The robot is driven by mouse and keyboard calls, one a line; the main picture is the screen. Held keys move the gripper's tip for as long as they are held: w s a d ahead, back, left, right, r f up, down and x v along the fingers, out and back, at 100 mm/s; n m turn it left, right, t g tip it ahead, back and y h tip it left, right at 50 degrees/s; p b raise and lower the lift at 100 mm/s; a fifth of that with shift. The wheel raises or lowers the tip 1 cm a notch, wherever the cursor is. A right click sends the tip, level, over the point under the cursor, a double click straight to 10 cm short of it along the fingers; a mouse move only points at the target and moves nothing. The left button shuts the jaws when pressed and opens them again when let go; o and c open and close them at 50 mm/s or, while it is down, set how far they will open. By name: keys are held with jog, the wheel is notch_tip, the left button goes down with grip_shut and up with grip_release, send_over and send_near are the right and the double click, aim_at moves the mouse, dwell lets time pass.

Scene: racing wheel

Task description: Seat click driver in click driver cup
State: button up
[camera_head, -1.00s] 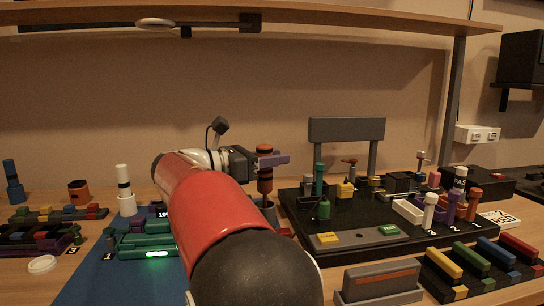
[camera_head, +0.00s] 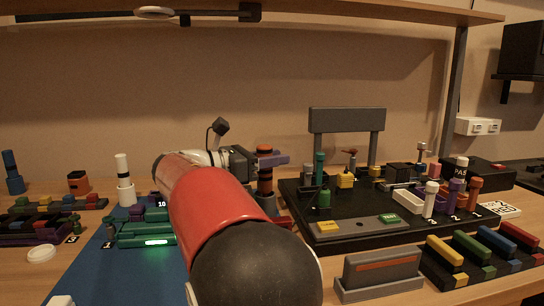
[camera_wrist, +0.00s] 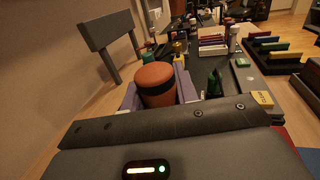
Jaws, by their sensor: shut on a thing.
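The click driver, an upright orange and black handle (camera_head: 265,186), is held in my gripper (camera_head: 266,160). In the wrist view the orange top of the driver (camera_wrist: 156,78) sits between the two purple fingers, which are shut on it. A dark grey cup (camera_head: 268,205), apparently the click driver cup, is directly below the handle beside the black board. The driver's lower end meets or overlaps the cup in the picture. I cannot tell how deep it sits. The cup is hidden in the wrist view.
The black board (camera_head: 330,230) with several small parts stands just right of the cup. A grey upright panel (camera_head: 347,120) rises behind it.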

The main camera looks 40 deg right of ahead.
jog(key=shift+f+b, duration=0.4)
jog(key=shift+f, duration=0.65)
jog(key=o, duration=1.2)
jog(key=shift+c, duration=0.2)
jog(key=shift+a, duration=0.1)
jog(key=v, duration=0.7)
jog(key=shift+a, duration=0.35)
